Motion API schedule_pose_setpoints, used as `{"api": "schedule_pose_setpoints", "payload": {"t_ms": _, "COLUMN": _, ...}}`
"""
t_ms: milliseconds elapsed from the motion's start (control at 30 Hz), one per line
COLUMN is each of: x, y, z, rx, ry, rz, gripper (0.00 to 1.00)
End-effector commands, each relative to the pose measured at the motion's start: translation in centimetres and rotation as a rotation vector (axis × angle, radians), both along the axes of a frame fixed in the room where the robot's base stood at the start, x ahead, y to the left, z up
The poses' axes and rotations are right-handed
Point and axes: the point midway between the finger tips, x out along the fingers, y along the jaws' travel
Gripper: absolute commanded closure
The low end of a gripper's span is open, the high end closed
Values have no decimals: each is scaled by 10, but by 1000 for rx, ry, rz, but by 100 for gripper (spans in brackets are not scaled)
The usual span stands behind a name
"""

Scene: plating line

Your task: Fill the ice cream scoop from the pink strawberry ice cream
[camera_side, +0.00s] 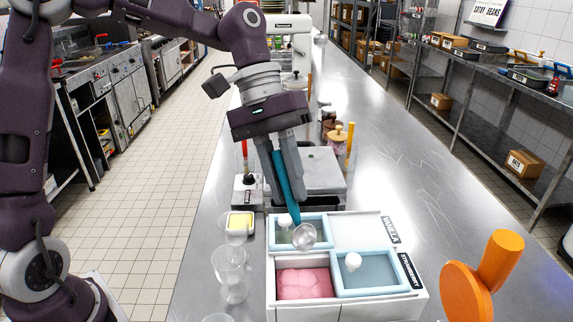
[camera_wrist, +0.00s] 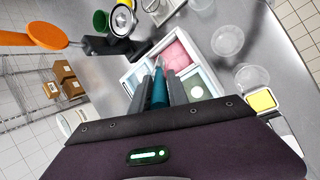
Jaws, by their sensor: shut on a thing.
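My gripper (camera_side: 283,158) is shut on the teal handle of the ice cream scoop (camera_side: 290,190). The scoop points down, and its round metal bowl (camera_side: 305,236) hangs over the near edge of the vanilla side, close above the tubs. In the wrist view my gripper (camera_wrist: 165,92) also holds the teal handle (camera_wrist: 159,88). The pink strawberry ice cream (camera_side: 303,284) lies in an open compartment of the white ice cream box (camera_side: 375,308), below the scoop in the side view. It also shows in the wrist view (camera_wrist: 177,56). Whether the bowl holds anything is unclear; it looks empty.
A blue-framed lid with a white knob (camera_side: 380,284) sits right of the strawberry. Another lid (camera_side: 284,236) is behind it on the vanilla side. Clear cups (camera_side: 232,274) stand left of the box, near a yellow-topped container (camera_side: 240,222). An orange object (camera_side: 467,290) stands at right.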

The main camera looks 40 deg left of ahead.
Motion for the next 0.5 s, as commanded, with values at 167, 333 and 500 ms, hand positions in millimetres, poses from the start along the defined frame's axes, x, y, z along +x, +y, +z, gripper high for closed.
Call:
{"api": "schedule_pose_setpoints", "payload": {"t_ms": 167, "x": 0, "y": 0, "z": -24, "rx": 0, "ry": 3, "rz": -1, "gripper": 100}}
{"api": "schedule_pose_setpoints", "payload": {"t_ms": 333, "x": -1, "y": 0, "z": -45, "rx": 0, "ry": 3, "rz": -1, "gripper": 100}}
{"api": "schedule_pose_setpoints", "payload": {"t_ms": 500, "x": -1, "y": 0, "z": -64, "rx": 0, "ry": 2, "rz": -1, "gripper": 100}}
